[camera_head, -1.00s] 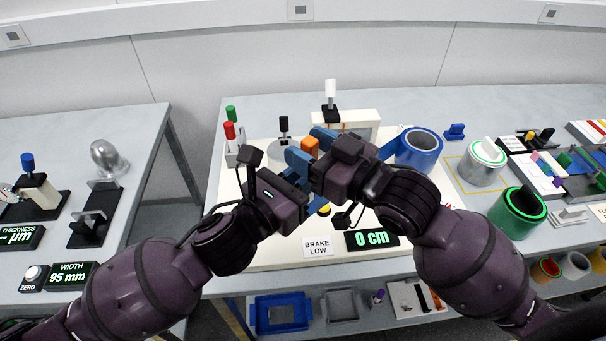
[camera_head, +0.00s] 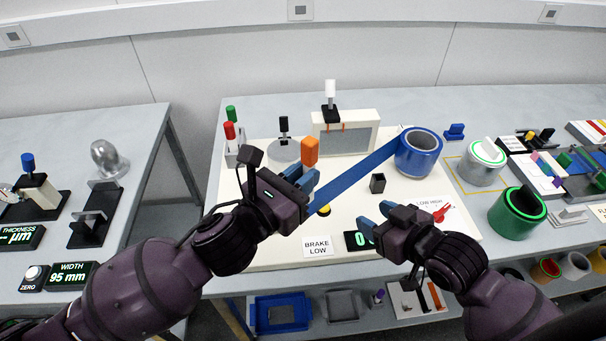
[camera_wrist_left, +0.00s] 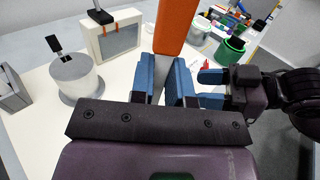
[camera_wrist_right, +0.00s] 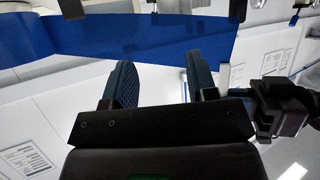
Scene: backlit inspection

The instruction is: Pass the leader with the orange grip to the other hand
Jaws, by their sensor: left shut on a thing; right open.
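The leader's orange grip (camera_head: 310,151) stands upright above my left gripper (camera_head: 304,184). My left gripper is shut on the leader just below the orange part; the grip also shows large in the left wrist view (camera_wrist_left: 176,25). A blue band (camera_head: 358,180) runs from the blue roll (camera_head: 418,150) at the right down to my left gripper. My right gripper (camera_head: 375,218) is open and empty, to the right of and lower than the left one, apart from the leader. In the right wrist view its fingers (camera_wrist_right: 160,88) are spread, with the blue band beyond them.
A white board (camera_head: 270,250) carries a small black holder (camera_head: 377,183), a grey-windowed box (camera_head: 346,133) and a BRAKE LOW label (camera_head: 318,246). Red and green-topped posts (camera_head: 230,131) stand at the left. A green roll (camera_head: 517,212) stands on the right table.

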